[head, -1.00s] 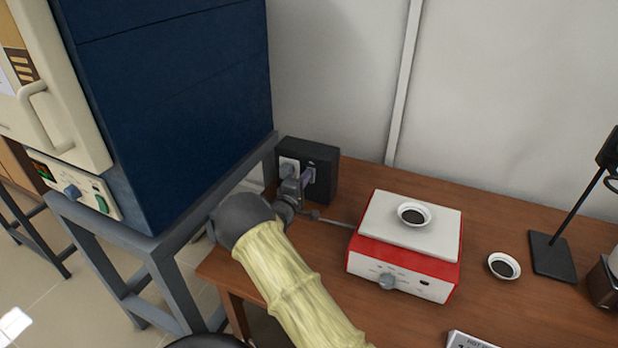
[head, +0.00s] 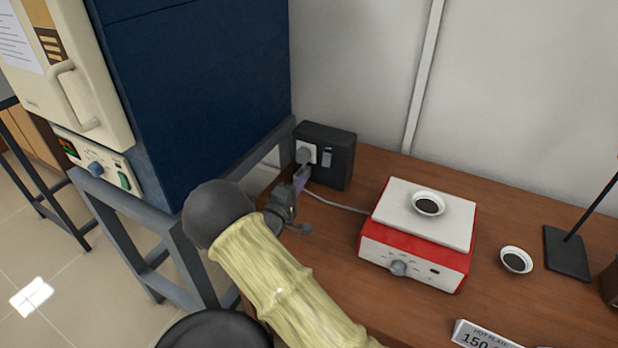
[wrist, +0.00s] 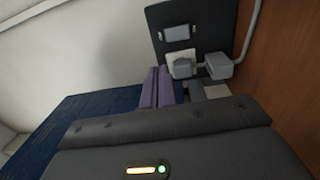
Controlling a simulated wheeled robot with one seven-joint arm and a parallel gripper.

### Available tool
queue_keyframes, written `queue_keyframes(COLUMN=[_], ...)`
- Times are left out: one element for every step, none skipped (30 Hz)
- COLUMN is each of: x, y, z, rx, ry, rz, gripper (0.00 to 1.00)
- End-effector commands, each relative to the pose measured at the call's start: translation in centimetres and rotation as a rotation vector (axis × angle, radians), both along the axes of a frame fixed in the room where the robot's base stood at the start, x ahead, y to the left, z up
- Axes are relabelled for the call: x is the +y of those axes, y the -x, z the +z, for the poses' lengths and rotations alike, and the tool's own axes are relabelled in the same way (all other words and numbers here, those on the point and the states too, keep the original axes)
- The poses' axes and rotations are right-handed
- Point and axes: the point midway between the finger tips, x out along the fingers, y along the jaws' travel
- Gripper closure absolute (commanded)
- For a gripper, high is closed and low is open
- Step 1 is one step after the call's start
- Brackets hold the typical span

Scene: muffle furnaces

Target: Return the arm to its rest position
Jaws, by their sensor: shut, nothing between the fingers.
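My arm in its pale yellow sleeve reaches from the bottom of the head view to the left end of the table. My gripper (head: 303,174) is at its far end, in front of the lower left part of the black socket box (head: 341,165). In the wrist view my gripper's purple fingers (wrist: 157,86) are together with nothing between them. They point up beside the socket box (wrist: 212,20), left of the grey plug (wrist: 183,68). A small gap seems to lie between fingertips and box, but I cannot tell exactly.
A red and white hot plate (head: 412,255) with a small dish (head: 428,203) on top stands to the right. Another dish (head: 516,260) and a stand base (head: 567,252) are beyond it. The blue furnace (head: 200,90) on its grey frame (head: 180,252) is close on the left.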

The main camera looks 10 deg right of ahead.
Motion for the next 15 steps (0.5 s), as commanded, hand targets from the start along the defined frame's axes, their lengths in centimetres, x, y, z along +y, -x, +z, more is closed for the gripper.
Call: queue_keyframes(x=[0.19,0.25,0.30,0.31,0.31,0.26,0.19,0.08,-0.07,-0.19,-0.30,-0.45,-0.52,-0.57,-0.61], y=[0.22,0.29,0.34,0.34,0.34,0.33,0.30,0.29,0.26,0.24,0.22,0.19,0.18,0.17,0.16], z=[0.05,0.08,0.09,0.09,0.09,0.08,0.08,0.08,0.08,0.07,0.07,0.07,0.07,0.06,0.08], rx=[0.000,-0.001,-0.001,-0.001,-0.001,-0.001,-0.001,0.000,0.000,0.000,0.000,0.000,0.000,0.000,0.000], ry=[0.000,-0.001,-0.001,-0.001,-0.001,-0.001,-0.001,0.000,0.000,0.000,0.000,-0.001,-0.001,0.000,-0.002], rz=[0.001,0.001,0.001,0.001,0.001,0.000,-0.001,-0.002,-0.005,-0.006,-0.008,-0.010,-0.011,-0.012,-0.012], gripper=[1.00,1.00,1.00,1.00,1.00,1.00,1.00,1.00,1.00,1.00,1.00,1.00,1.00,1.00,1.00])
